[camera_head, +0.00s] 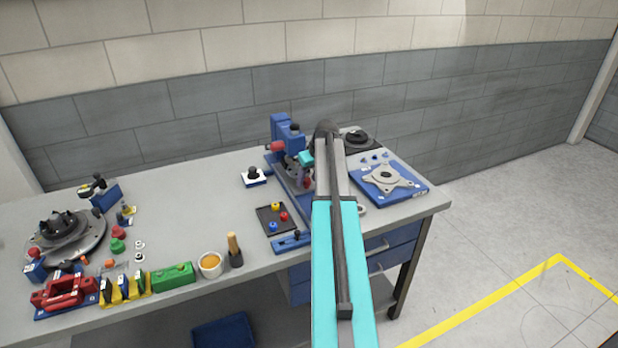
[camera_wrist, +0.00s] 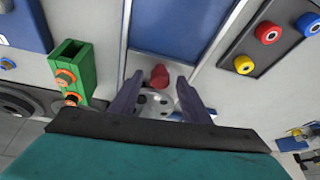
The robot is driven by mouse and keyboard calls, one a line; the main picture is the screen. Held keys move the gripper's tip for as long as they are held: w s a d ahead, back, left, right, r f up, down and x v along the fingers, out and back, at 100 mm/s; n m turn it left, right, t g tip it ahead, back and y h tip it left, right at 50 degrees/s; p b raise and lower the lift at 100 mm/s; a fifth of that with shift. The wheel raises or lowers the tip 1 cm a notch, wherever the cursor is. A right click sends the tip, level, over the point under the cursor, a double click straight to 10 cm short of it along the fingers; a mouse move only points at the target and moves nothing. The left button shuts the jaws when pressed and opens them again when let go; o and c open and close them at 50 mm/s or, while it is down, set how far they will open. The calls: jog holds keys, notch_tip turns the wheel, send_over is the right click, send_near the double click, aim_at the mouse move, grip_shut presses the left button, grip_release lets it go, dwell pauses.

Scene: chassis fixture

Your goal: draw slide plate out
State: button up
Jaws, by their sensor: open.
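In the wrist view a red knob (camera_wrist: 159,76) stands between the fingertips of my gripper (camera_wrist: 159,82). The fingers are open, with a visible gap on each side of the knob. A pale metal plate with dark holes (camera_wrist: 155,103) shows below the knob, between the fingers; it looks like the slide plate, and its near part is hidden by my gripper. A blue block (camera_wrist: 175,25) lies beyond the knob, between grey edges. In the head view the blue fixture (camera_head: 281,130) stands at the back of the bench, partly hidden by my arm and teal wrist.
A green block with orange pegs (camera_wrist: 72,70) stands left of my gripper in the wrist view. A black tray (camera_head: 264,222) with coloured knobs lies in front of the fixture. A blue plate with a metal flange (camera_head: 415,191) lies right.

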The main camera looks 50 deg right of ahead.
grip_shut()
jog(key=shift+d, duration=0.15)
jog(key=shift+s+a, duration=0.35)
jog(key=shift+s, duration=0.15)
jog(key=s+a, duration=0.1)
jog(key=s, duration=0.3)
jog(key=s+a+b, duration=0.1)
jog(key=s+a, duration=0.1)
jog(key=s, duration=0.2)
jog(key=s+a+b, duration=0.1)
jog(key=s+a, duration=0.1)
jog(key=s, duration=0.3)
jog(key=shift+a, duration=0.2)
jog(key=shift+s+f, duration=0.1)
jog(key=shift+s, duration=0.1)
grip_release()
